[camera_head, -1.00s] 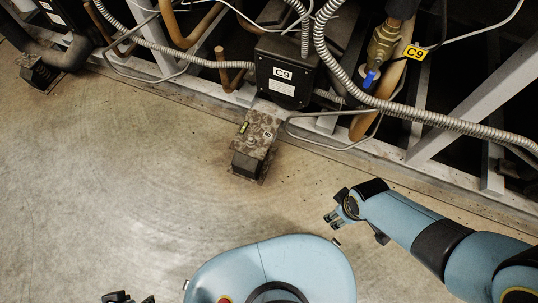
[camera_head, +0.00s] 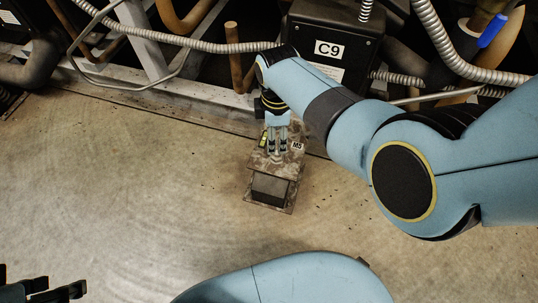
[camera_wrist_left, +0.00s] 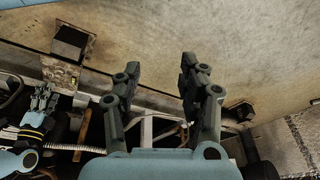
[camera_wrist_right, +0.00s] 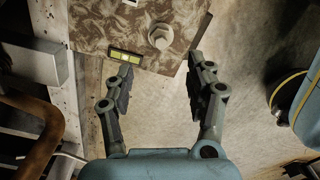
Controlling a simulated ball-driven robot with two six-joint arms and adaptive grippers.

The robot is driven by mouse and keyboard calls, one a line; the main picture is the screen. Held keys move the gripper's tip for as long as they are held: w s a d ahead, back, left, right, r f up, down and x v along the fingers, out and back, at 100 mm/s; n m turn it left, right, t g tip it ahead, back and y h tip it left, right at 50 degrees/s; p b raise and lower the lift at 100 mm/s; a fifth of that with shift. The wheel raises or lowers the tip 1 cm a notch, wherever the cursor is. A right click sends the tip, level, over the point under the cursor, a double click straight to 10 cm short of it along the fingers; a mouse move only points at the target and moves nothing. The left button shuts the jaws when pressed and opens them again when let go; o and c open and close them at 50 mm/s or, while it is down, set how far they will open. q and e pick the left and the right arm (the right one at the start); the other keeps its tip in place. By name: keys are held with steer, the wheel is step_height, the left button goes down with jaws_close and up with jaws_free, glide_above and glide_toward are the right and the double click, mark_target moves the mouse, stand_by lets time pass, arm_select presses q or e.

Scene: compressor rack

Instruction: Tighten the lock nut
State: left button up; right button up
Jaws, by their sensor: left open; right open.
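The lock nut (camera_wrist_right: 162,36) is a pale hex nut on a rust-mottled plate (camera_wrist_right: 90,25) in the right wrist view. My right gripper (camera_wrist_right: 160,68) is open, with the nut just beyond its fingertips and nothing between them. In the head view, my right gripper (camera_head: 278,148) is over the far part of the mount plate (camera_head: 275,165) and hides the nut. A yellow-green bubble level (camera_wrist_right: 125,57) lies on the plate beside the nut. My left gripper (camera_head: 50,291) is open and empty at the lower left; it also shows in the left wrist view (camera_wrist_left: 160,72).
The black C9 box (camera_head: 332,48), grey conduits and frame rail (camera_head: 190,98) stand behind the plate. A dark block (camera_head: 270,188) sits at its near end. A pipe with a blue valve handle (camera_head: 492,31) is at the right. Concrete floor (camera_head: 130,190) is clear at left.

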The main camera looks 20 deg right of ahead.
steer(key=f+b, duration=0.4)
steer(key=f, duration=0.1)
steer(key=shift+s+f, duration=0.15)
steer(key=shift+s, duration=0.05)
steer(key=shift+f+b, duration=0.45)
steer(key=shift+f, duration=0.1)
steer(key=shift+f+b, duration=0.7)
steer(key=shift+f, duration=0.05)
arm_select(q)
step_height(320, 180, down, 8)
steer(key=w+d+t, duration=0.1)
steer(key=t, duration=0.7)
steer(key=shift+w+r+t+h+b, duration=0.2)
steer(key=shift+t+h+b, duration=0.1)
steer(key=shift+t+b, duration=0.1)
arm_select(e)
steer(key=shift+w+f, duration=0.1)
steer(key=shift+f, duration=0.25)
jaws_close()
